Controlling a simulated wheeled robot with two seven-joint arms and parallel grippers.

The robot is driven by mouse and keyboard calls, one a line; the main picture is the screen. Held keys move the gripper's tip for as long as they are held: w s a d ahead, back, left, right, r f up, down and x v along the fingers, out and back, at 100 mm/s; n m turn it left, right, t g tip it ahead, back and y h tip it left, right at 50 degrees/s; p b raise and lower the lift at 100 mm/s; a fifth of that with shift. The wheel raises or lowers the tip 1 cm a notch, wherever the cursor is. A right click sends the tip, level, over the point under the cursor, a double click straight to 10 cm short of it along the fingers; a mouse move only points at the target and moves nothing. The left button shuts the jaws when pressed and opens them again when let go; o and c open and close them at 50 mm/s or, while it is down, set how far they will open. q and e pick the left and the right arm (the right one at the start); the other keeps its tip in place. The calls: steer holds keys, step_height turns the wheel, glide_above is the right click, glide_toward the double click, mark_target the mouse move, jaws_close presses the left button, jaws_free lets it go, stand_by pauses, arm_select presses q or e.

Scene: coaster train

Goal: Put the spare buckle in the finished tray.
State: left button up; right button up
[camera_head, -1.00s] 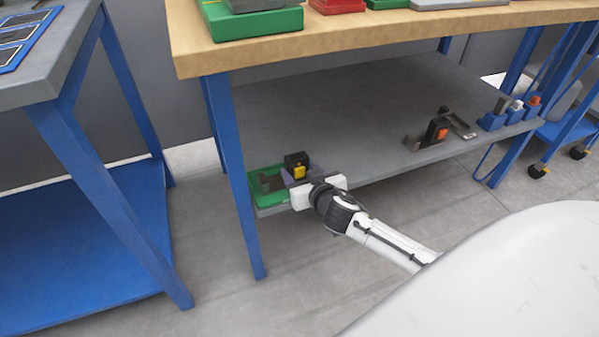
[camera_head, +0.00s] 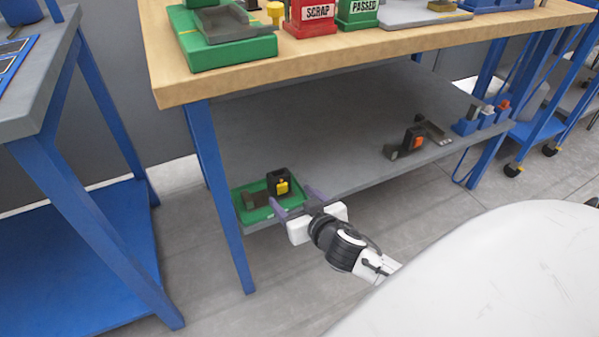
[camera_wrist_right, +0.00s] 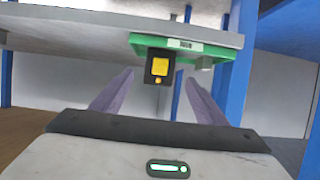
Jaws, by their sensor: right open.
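A black buckle with a yellow button (camera_head: 279,183) stands upright in a green tray (camera_head: 241,214) at the near left corner of the lower shelf. I take the tray for the finished tray; its label is unreadable. A dark grey piece (camera_head: 253,200) lies beside the buckle. My right gripper (camera_head: 297,199) is open and empty just in front of the tray, its purple fingers apart from the buckle. The right wrist view looks upside down; there the buckle (camera_wrist_right: 160,67) shows between and beyond the fingers, against the tray (camera_wrist_right: 200,50). My left gripper is not in view.
A black buckle with an orange-red button (camera_head: 412,140) and a grey piece (camera_head: 434,130) lie at the shelf's right. Small blue holders (camera_head: 468,125) stand at its right end. A blue table leg (camera_head: 222,200) is left of the tray. The shelf's middle (camera_head: 330,125) is clear.

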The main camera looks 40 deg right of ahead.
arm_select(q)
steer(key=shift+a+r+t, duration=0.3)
arm_select(e)
steer(key=shift+v, duration=1.95)
steer(key=s+a+f+n+g+y, duration=0.15)
steer(key=s+a+g, duration=0.35)
steer(key=s, duration=0.5)
steer(key=s+a+n+g+y, duration=0.2)
steer(key=s+a+n+g, duration=0.3)
steer(key=s, duration=0.6)
steer(key=w+a+f+m+t+y, duration=0.25)
steer(key=w+a+t, duration=0.3)
steer(key=a, duration=0.45)
arm_select(q)
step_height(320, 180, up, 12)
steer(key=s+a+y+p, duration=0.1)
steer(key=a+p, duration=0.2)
steer(key=p, duration=1.6)
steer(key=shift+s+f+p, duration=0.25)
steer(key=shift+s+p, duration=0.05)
steer(key=shift+p, duration=0.05)
arm_select(e)
step_height(320, 180, up, 11)
steer(key=s+d+n, duration=0.1)
steer(key=d, duration=0.1)
steer(key=shift+d, duration=0.25)
